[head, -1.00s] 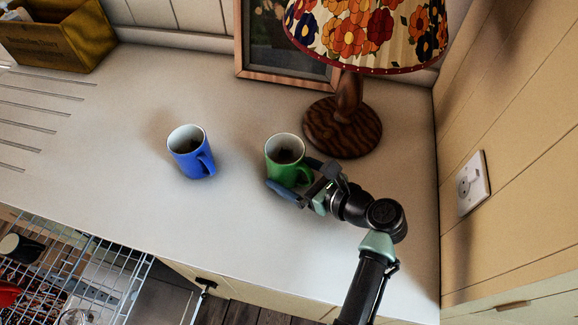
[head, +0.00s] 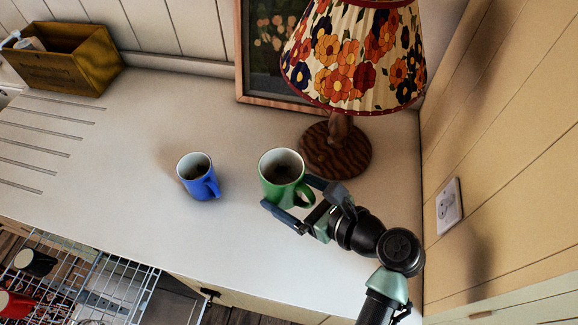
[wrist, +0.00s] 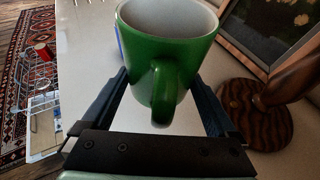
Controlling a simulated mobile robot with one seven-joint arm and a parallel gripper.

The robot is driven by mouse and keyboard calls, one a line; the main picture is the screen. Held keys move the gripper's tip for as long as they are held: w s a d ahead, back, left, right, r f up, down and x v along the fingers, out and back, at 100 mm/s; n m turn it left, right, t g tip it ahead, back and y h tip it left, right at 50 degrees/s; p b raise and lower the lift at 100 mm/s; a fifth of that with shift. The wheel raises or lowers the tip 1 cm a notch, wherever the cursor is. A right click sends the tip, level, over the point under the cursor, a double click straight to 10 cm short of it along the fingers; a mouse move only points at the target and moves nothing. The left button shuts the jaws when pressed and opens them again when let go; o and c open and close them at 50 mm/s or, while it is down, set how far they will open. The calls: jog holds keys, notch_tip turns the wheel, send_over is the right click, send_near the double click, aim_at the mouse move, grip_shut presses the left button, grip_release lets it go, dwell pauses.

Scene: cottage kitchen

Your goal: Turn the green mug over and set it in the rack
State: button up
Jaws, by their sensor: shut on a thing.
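The green mug (head: 278,190) is upright, its open rim up and its handle toward my gripper. My gripper (head: 290,208) is shut on it, one finger on each side, and appears to hold it a little above the worktop. In the wrist view the green mug (wrist: 155,55) stands between the two fingers (wrist: 165,95), with the handle pointing at the palm. The wire rack (head: 95,285) is low at the lower left, below the worktop edge.
A blue mug (head: 196,180) stands upright on the worktop (head: 120,165), left of the green mug. A lamp (head: 330,160) with a flowered shade and a framed picture (head: 262,60) stand close behind. A wooden box (head: 65,65) is at the back left. The front worktop is clear.

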jog(key=s+r+p, duration=0.3)
jog(key=s+p, duration=0.5)
jog(key=s, duration=0.2)
jog(key=shift+s+d+r, duration=0.15)
jog(key=shift+d, duration=0.05)
jog(key=n+t+h+b, duration=0.1)
jog(key=n, duration=0.1)
jog(key=n+t+b, duration=0.1)
jog(key=n+b, duration=0.1)
jog(key=shift+n+t+h, duration=0.4)
